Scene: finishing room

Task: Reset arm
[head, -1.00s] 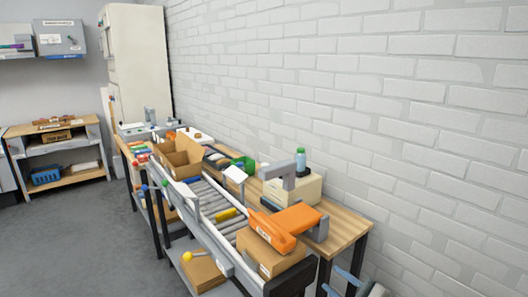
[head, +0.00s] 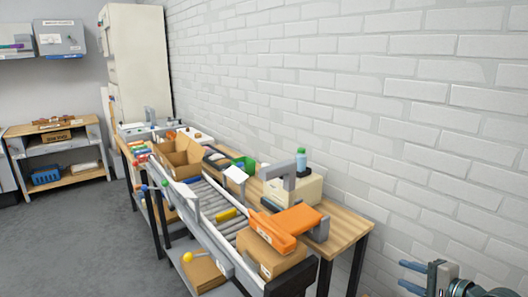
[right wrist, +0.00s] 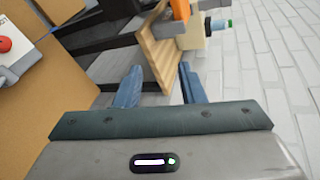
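My right gripper (head: 405,277) shows at the lower right corner of the head view, in front of the white brick wall and to the right of the workbench end. Its two blue fingers point left and stand apart with nothing between them. In the right wrist view the same fingers (right wrist: 158,84) are spread and empty, with the wooden bench edge (right wrist: 158,60) beyond them. My left gripper is in neither view.
A wooden bench (head: 345,226) with a roller conveyor (head: 205,200) runs along the wall. An orange tape dispenser (head: 285,226) lies on a cardboard box (head: 268,264) at its near end. Grey floor (head: 70,235) is clear at left.

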